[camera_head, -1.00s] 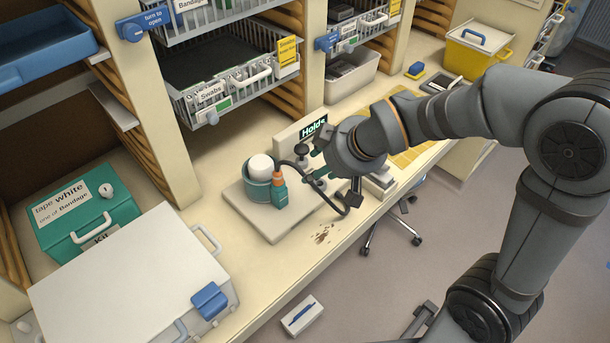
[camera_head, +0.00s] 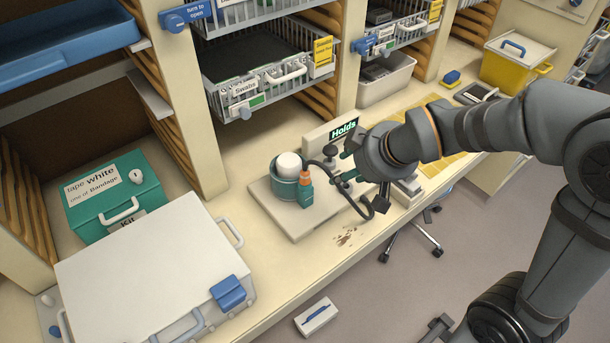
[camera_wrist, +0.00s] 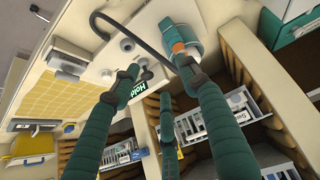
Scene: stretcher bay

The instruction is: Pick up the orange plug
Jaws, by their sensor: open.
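The orange plug (camera_head: 305,178) sits in a teal socket beside a teal cup holding a white rounded piece, on a pale board (camera_head: 310,226) on the counter. A dark cable runs from the plug's top to the right and down. In the wrist view the orange plug (camera_wrist: 178,46) shows near the top, just beyond a fingertip. My gripper (camera_head: 346,166) is over the right part of the board, right of the plug, and partly hidden by my wrist. In the wrist view its green fingers (camera_wrist: 152,70) are spread and empty.
A sign reading "Holds" (camera_head: 343,130) stands behind the board. Wire baskets (camera_head: 268,82) hang above. A teal kit box (camera_head: 112,197) and a white case (camera_head: 150,270) are at left.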

